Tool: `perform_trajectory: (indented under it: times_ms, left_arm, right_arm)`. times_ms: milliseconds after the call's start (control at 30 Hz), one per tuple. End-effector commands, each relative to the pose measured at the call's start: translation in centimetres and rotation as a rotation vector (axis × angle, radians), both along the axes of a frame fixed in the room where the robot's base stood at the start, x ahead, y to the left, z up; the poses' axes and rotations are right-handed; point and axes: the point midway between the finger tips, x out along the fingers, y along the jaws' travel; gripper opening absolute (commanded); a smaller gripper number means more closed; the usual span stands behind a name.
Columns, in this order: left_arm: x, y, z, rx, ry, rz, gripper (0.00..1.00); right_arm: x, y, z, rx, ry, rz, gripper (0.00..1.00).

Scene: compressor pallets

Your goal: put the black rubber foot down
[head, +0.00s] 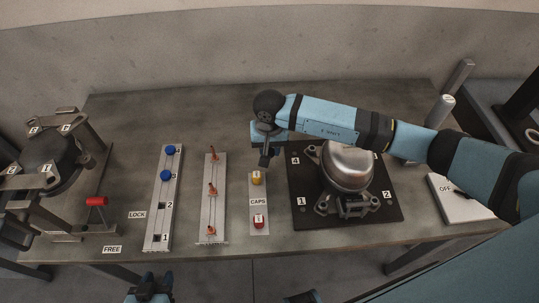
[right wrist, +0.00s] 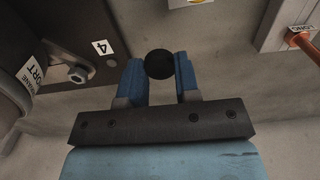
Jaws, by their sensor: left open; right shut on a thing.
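The black rubber foot (right wrist: 159,64) shows as a dark round piece between the blue fingertips of my right gripper (right wrist: 160,72) in the right wrist view. The gripper is shut on it. In the head view my right gripper (head: 265,160) hangs over the table just behind the caps plate, left of the dark base plate's corner marked 4; the foot cannot be made out there. My left gripper (head: 150,286) is open at the bottom edge of the head view, in front of the table.
A silver compressor (head: 346,166) stands on the dark plate (head: 304,219). The caps plate (head: 258,201) bears yellow and red caps. Left are a rail with orange pieces (head: 211,188), a rail with blue pieces (head: 168,150) and a metal fixture (head: 97,202). The table's back left is clear.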

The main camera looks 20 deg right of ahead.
Motion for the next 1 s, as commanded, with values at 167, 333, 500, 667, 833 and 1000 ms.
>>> perform_trajectory:
  times_ms: [167,333,500,667,833,1000]
  left_arm:
    - [-0.1,0.0,-0.1,0.002,0.007,0.0,0.43]
    - [-0.1,0.0,0.2,0.002,0.007,0.0,0.43]
    - [0.0,0.0,0.4,0.0,0.003,0.0,0.43]
    - [0.0,-0.1,0.4,-0.001,0.0,0.0,0.43]
    - [0.1,-0.1,0.3,-0.002,-0.002,0.0,0.43]
    - [0.0,-0.1,0.3,-0.002,-0.001,0.0,0.43]
  right_arm:
    - [-0.1,0.0,-1.5,0.0,0.003,0.0,0.0]
    - [-0.1,0.0,-4.0,0.001,0.002,-0.001,0.0]
    - [0.0,0.0,-4.5,0.001,0.0,0.001,0.0]
    - [0.0,0.0,-4.6,0.0,0.0,0.001,0.0]
    - [0.0,0.0,-4.7,0.0,0.0,0.001,0.5]
    - [0.0,0.0,-4.7,0.0,0.0,0.001,0.55]
